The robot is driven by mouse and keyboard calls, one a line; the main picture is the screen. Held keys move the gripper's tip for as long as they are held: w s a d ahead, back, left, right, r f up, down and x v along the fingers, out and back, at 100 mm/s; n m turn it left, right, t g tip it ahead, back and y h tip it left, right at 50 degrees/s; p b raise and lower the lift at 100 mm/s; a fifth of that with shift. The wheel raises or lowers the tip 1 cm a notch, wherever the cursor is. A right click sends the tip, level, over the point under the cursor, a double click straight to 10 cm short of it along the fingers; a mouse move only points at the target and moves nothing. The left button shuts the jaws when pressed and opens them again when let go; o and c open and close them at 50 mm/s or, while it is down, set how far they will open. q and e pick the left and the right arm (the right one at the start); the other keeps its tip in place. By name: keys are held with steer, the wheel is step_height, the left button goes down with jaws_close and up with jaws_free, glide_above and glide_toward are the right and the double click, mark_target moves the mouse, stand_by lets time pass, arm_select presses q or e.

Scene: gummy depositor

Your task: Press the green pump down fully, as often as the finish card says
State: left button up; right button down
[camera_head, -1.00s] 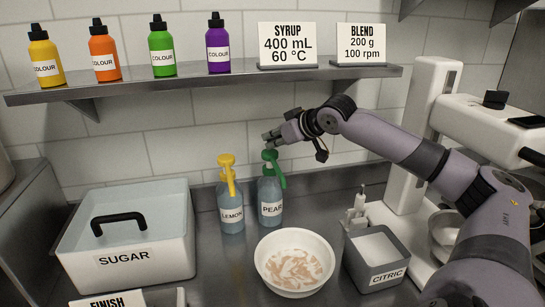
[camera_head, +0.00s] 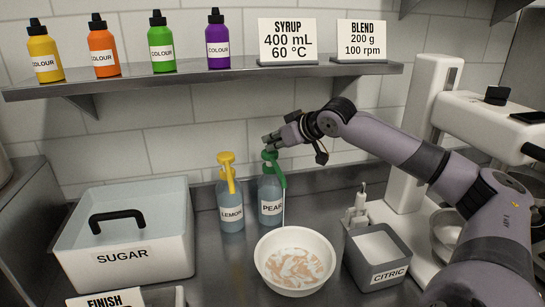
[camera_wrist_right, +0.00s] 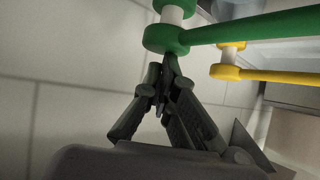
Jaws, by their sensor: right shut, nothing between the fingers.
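The green pump (camera_head: 271,157) tops the blue PEAR bottle (camera_head: 270,190), which stands upright on the counter. A thin pale stream runs from its spout toward the white bowl (camera_head: 260,268), which holds pale and pinkish contents. My right gripper (camera_head: 267,139) is shut and empty, its fingertips right at the top of the green pump. The right wrist view shows the shut fingertips (camera_wrist_right: 170,60) against the green pump head (camera_wrist_right: 166,40). The finish card (camera_head: 106,302) is cut off at the bottom edge; only its heading reads. My left gripper is not in view.
The yellow-pumped LEMON bottle (camera_head: 231,212) stands close to the left of PEAR. A SUGAR tub (camera_head: 180,258), a grey CITRIC container (camera_head: 352,262) and a white machine (camera_head: 415,150) surround the work area. A shelf (camera_head: 215,79) with colour bottles and cards is above.

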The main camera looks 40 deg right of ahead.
steer(key=shift+s+a+f+b, duration=0.1)
steer(key=shift+f+b, duration=0.65)
steer(key=shift+f, duration=0.5)
steer(key=shift+r, duration=0.1)
steer(key=shift+r+p, duration=0.95)
steer(key=shift+p, duration=0.3)
steer(key=shift+r+p, duration=0.4)
steer(key=shift+r, duration=0.3)
